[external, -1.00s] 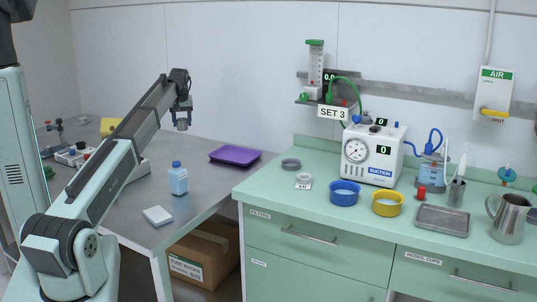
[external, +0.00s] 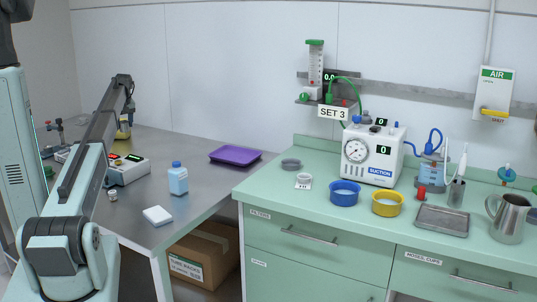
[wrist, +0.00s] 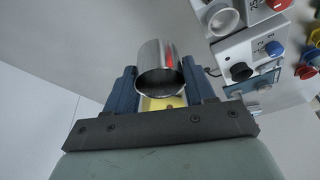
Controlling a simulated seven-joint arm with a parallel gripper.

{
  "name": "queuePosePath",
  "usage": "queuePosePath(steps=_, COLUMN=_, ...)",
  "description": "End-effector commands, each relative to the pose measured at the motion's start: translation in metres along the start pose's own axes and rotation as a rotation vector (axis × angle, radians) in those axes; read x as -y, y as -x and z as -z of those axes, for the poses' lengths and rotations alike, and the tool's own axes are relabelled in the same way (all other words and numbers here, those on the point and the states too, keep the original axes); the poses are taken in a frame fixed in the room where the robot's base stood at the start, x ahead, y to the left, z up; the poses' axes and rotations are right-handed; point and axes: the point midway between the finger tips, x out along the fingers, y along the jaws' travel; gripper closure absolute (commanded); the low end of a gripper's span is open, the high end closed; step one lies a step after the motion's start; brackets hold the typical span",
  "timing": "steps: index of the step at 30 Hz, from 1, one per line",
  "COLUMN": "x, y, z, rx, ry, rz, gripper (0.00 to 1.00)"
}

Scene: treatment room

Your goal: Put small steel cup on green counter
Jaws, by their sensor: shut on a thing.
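The small steel cup (wrist: 158,68) is between the two blue fingers of my gripper (wrist: 158,82) in the wrist view, its open mouth partly visible. In the external view my gripper (external: 124,119) is over the back left of the grey table, and the cup is small and hard to make out against a yellow thing behind it. The green counter (external: 268,193) is to the right, well apart from my gripper.
A blue-capped bottle (external: 178,180), white block (external: 157,215) and purple tray (external: 235,155) are on the grey table. A control box (external: 127,168) stands near my arm. The counter holds a grey dish (external: 291,164), blue bowl (external: 344,193), yellow bowl (external: 387,204) and suction unit (external: 369,155). Its front left is clear.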

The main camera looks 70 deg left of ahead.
Motion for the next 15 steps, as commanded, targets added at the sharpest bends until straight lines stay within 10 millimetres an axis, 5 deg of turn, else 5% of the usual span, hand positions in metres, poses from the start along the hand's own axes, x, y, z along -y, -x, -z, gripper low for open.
queuePosePath(steps=15, x=0.0, y=-0.053, z=-0.018, rx=0.001, ry=-0.001, rz=0.001, gripper=0.8)
